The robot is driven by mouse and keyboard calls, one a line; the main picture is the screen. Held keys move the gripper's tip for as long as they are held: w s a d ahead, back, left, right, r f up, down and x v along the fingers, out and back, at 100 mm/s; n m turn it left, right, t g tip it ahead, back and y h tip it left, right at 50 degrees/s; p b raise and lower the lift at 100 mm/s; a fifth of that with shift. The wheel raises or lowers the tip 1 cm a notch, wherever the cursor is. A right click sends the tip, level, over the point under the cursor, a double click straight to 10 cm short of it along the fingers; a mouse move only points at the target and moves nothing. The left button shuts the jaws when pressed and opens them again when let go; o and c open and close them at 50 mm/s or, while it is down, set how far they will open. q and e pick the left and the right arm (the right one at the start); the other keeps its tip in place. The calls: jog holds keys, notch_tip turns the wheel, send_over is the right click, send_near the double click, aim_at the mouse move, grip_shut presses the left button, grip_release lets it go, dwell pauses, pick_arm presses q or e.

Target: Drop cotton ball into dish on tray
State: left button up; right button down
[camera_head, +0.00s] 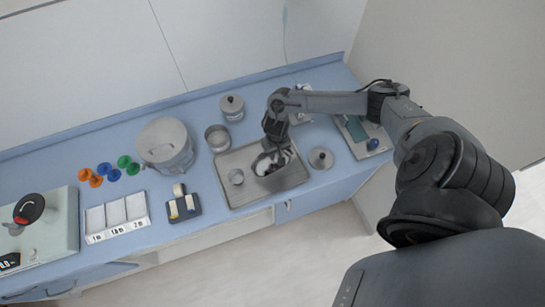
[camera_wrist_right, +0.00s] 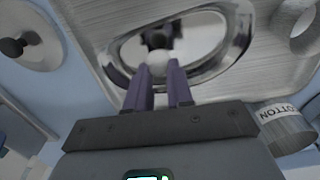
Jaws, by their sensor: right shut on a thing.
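My right gripper (camera_head: 272,150) reaches down over the metal tray (camera_head: 248,198) from the back. In the right wrist view my right gripper (camera_wrist_right: 159,72) is shut on a white cotton ball (camera_wrist_right: 158,61), held between the two purple fingertips. The shiny oval dish (camera_wrist_right: 217,62) lies on the tray (camera_wrist_right: 268,76), beneath the ball in that view. In the head view the dish (camera_head: 262,166) is partly covered by the gripper, and I cannot make out the ball there. The exact height of the ball above the dish is hard to tell. My left gripper is not in view.
A small round cup (camera_head: 237,177) stands on the tray's left side. A metal jar labelled COTTON (camera_wrist_right: 287,128) stands beside the tray. A grey knobbed lid (camera_head: 320,158) lies right of the tray. A large lidded pot (camera_head: 165,144) stands left.

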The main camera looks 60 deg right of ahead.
jog(key=c, duration=0.9)
grip_release()
jog(key=shift+r, duration=0.1)
notch_tip(320, 180, up, 11)
jog(key=shift+f+p, duration=0.15)
jog(key=shift+p, duration=0.75)
